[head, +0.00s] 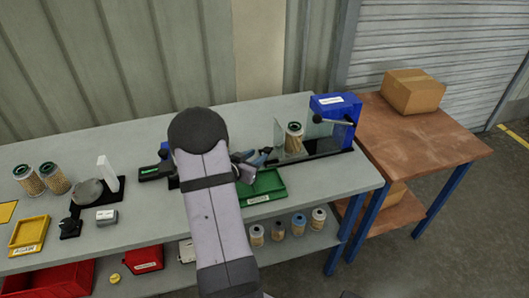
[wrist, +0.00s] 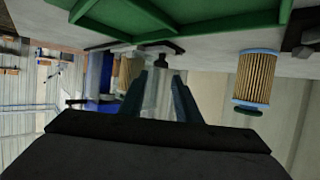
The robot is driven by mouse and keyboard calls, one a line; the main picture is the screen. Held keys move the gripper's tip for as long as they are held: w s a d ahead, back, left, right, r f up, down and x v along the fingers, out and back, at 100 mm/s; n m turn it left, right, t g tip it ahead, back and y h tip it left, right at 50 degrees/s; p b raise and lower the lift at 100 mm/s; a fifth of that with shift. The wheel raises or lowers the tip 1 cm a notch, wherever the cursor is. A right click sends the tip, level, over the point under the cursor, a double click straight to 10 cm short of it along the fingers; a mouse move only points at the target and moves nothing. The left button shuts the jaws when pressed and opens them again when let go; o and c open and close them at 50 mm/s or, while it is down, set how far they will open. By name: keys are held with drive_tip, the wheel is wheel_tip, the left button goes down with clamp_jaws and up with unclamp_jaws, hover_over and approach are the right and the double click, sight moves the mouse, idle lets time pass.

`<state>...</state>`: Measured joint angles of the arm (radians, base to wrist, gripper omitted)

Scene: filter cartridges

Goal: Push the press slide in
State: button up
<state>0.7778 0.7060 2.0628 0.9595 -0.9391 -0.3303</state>
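The press stands at the right end of the bench in the head view. It has a blue housing (head: 335,106) with a dark lever, a black base (head: 318,150) and clear panels. A pleated filter cartridge (head: 294,136) stands upright inside it. My gripper (head: 262,158) is just left of the press base, above the back of the green tray. In the wrist view, which is upside down, my fingers (wrist: 160,78) are apart with nothing seen between them. A dark knob-like part (wrist: 163,62) shows beyond the tips. I cannot tell whether it is the slide or whether I touch it.
The green tray (head: 266,197) lies under my gripper. A blue-ended filter (wrist: 257,78) stands close by in the wrist view. Several small cartridges stand on the lower shelf. A wooden table (head: 420,140) with a cardboard box (head: 413,91) adjoins the bench on the right.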

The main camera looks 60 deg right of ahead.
sight(298, 145)
drive_tip(key=shift+p+x, duration=0.8)
drive_tip(key=shift+x, duration=2.75)
clamp_jaws()
drive_tip(key=s+d+b, duration=0.4)
drive_tip(key=s+d, duration=0.5)
drive_tip(key=shift+d, duration=0.1)
drive_tip(key=shift+s+d+r, duration=0.1)
drive_tip(key=shift+s, duration=0.1)
